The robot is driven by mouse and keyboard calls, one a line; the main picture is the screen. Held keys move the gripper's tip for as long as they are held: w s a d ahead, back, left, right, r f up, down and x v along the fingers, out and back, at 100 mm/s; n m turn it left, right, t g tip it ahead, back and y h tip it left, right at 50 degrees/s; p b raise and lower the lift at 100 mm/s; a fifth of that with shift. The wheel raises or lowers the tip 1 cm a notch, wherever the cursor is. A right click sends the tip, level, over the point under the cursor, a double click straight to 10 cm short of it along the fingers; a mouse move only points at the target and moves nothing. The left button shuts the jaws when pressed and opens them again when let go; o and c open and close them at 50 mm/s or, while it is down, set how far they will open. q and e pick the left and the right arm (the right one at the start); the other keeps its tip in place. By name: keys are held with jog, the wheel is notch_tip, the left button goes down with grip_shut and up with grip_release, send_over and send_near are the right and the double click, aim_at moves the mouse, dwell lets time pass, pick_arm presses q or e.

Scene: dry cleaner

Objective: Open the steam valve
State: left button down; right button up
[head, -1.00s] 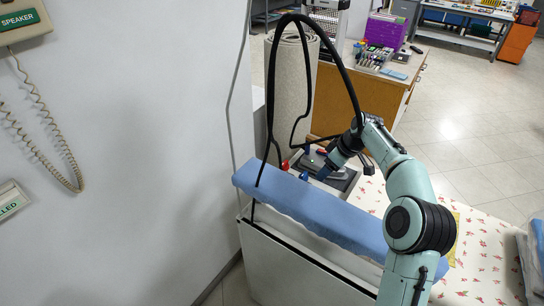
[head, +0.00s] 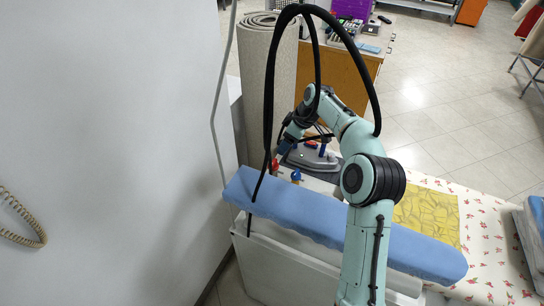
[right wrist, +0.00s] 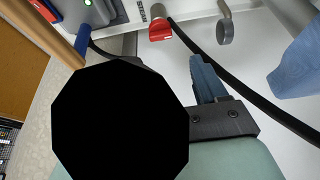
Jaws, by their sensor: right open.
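A red valve knob (head: 276,165) sits beside the iron's stand, beyond the blue padded board. In the right wrist view the red knob (right wrist: 160,30) is at the top, next to a partly visible printed label. A blue knob (head: 296,176) stands to its right in the head view. A grey rounded handle (right wrist: 225,30) hangs to the right of the red knob in the wrist view. My right gripper (head: 281,153) is open, close to the red knob and apart from it in the wrist view. One blue finger (right wrist: 206,78) shows there; a black disc hides the other. My left gripper is out of view.
A grey iron (head: 312,158) with a green light rests right of the gripper. The blue padded board (head: 335,222) crosses in front. Black hoses (right wrist: 255,85) run past the knobs. A rolled carpet (head: 268,80) stands behind; the wall is at left.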

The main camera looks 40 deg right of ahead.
aim_at(274, 162)
jog(key=x, duration=1.1)
jog(key=shift+f, duration=0.25)
jog(key=shift+c, duration=0.3)
jog(key=c, duration=1)
